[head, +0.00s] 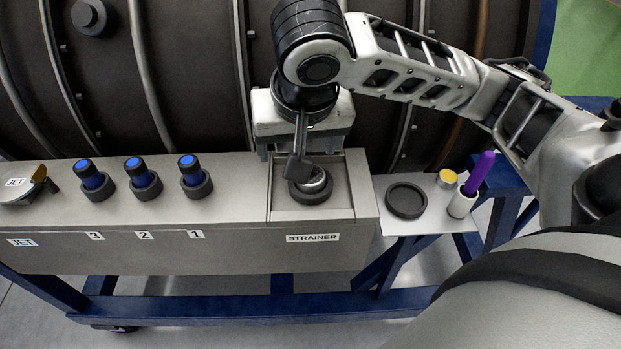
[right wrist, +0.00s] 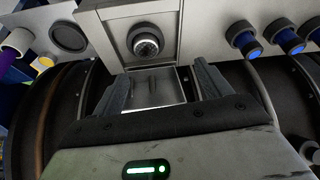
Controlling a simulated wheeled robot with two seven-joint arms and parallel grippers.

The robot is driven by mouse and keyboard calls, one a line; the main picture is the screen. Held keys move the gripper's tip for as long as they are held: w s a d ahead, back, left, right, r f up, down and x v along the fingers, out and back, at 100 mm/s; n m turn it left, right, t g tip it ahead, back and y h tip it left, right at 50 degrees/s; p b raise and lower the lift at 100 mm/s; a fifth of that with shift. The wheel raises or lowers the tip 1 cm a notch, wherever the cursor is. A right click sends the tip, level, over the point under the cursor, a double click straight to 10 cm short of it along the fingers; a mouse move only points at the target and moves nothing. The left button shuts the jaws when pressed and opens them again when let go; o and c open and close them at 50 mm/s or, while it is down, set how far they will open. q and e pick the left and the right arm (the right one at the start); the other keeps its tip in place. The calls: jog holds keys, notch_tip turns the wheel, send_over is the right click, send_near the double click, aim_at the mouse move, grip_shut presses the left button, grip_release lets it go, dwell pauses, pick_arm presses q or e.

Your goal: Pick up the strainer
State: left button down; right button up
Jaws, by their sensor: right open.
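The strainer (head: 318,180) is a small round metal piece seated in a dark ring (head: 311,196) inside the square recess above the STRAINER label. My right gripper (head: 299,168) hangs over that recess, and a finger hides part of the strainer in the head view. In the right wrist view the strainer (right wrist: 146,43) lies beyond the fingertips of the open right gripper (right wrist: 160,80). Nothing is between the fingers. My left gripper is not in view.
Several blue-topped plugs (head: 143,172) in dark rings stand left of the recess, beside a JET-labelled item (head: 22,187). A side shelf holds an empty dark round holder (head: 406,200), a yellow-topped piece (head: 447,177) and a purple tool (head: 479,174) in a white cup. A dark ribbed casing (head: 190,70) rises behind.

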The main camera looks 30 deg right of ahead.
jog(key=d+r+m, duration=0.2)
jog(key=h+b, duration=0.1)
jog(key=b, duration=0.2)
send_over(311, 177)
jog(key=s, duration=0.1)
jog(key=f, duration=0.9)
jog(key=shift+s+a+f, duration=0.15)
jog(key=shift+a+f, duration=0.25)
jog(key=shift+s+b+x, duration=0.15)
jog(key=shift+b+x, duration=0.05)
jog(key=shift+x, duration=1.15)
jog(key=shift+s+b+x, duration=0.1)
jog(key=shift+b+x, duration=0.05)
jog(key=shift+x, duration=1.2)
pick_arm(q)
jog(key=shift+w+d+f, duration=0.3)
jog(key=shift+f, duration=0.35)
pick_arm(e)
jog(key=shift+a, duration=0.15)
jog(key=c, duration=1.1)
